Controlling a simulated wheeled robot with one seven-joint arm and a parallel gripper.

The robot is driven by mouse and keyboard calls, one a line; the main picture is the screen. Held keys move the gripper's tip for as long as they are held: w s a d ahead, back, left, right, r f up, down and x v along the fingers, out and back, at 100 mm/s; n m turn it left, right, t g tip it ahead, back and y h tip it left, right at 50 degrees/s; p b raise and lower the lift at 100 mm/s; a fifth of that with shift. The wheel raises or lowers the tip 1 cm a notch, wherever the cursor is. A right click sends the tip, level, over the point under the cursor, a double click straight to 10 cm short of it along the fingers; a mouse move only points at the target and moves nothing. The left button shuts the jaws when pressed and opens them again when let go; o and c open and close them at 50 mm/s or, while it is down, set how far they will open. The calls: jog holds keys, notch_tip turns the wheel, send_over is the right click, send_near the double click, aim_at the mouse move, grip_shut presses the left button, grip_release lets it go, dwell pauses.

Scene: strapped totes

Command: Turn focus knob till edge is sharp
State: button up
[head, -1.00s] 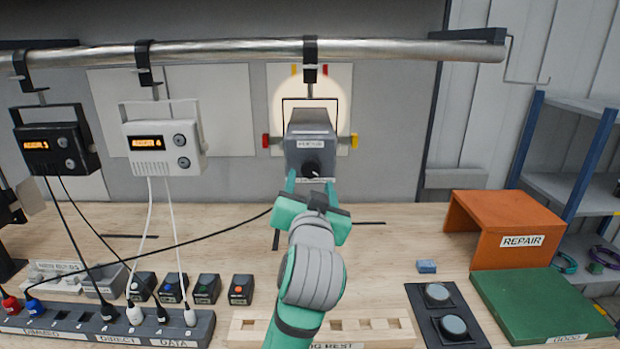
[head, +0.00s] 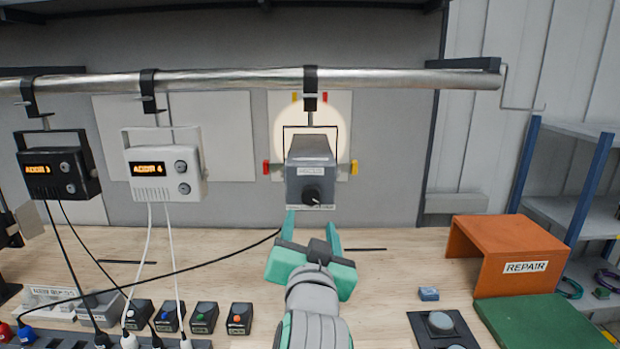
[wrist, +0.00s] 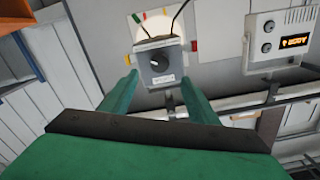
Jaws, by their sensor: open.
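The grey lamp box (head: 311,165) hangs from the metal pipe by a black clamp. Its dark focus knob (head: 312,194) is on the lower front face, with a label above it. A round pale light spot (head: 339,120) shows on the white panel behind it; its edge looks fairly soft, though I cannot judge it exactly. My gripper (head: 312,222) is open and empty, just below the box and apart from the knob. In the wrist view the knob (wrist: 158,60) shows beyond and between my open fingers (wrist: 158,92).
A black unit (head: 55,172) and a white unit (head: 163,170) with lit displays hang at left, with cables running down. The metal pipe (head: 220,82) crosses above. An orange REPAIR stand (head: 500,243) and green board (head: 540,325) are at right. The bench middle is mostly clear.

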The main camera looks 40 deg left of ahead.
aim_at(311, 199)
dwell(0.4)
jog(key=w+a+n, duration=0.1)
jog(key=w+a, duration=0.1)
jog(key=w, duration=0.1)
jog(key=w+a+n, duration=0.1)
jog(key=w+a, duration=0.1)
jog(key=w, duration=0.1)
jog(key=w+a+n, duration=0.2)
jog(key=w, duration=0.1)
jog(key=shift+a, duration=0.2)
dwell(0.3)
jog(key=shift+d, duration=0.1)
jog(key=c, duration=1)
